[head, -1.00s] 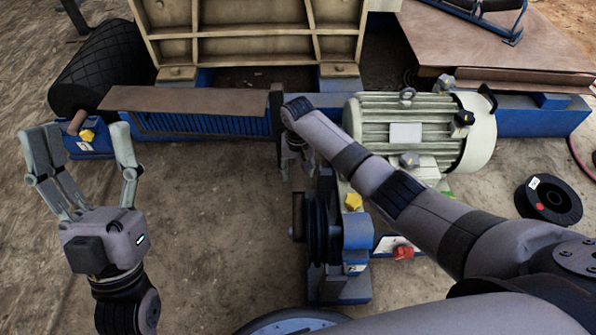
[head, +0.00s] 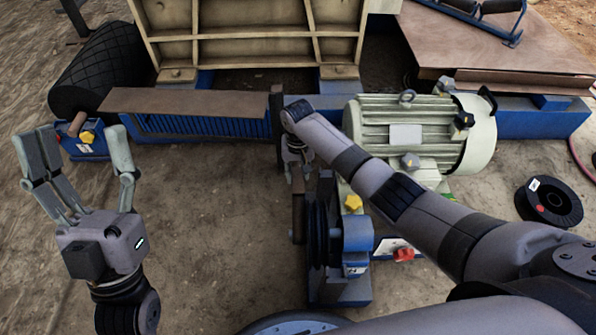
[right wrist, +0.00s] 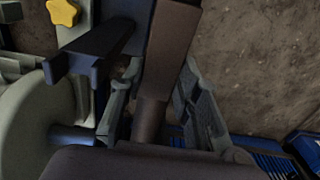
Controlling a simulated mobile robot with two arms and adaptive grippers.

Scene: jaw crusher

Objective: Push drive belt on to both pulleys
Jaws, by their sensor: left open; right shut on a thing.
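A dark grooved pulley (head: 318,235) sits on the blue stand in front of the motor (head: 415,130). I cannot make out a separate drive belt, nor a second pulley. A brown bar (head: 298,215) stands at the pulley's left side. My right gripper (head: 297,172) is over the bar's far end, partly hidden by its own wrist. In the right wrist view the bar (right wrist: 168,45) and its round brown grip (right wrist: 149,120) lie between the fingers, and the gripper is shut on it.
A blue beam with a brown plate (head: 185,101) crosses behind the grippers. A black roller (head: 98,68) lies at the back left. A black flanged wheel (head: 548,201) lies on the ground at the right. Bare ground is free between my left gripper and the pulley stand.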

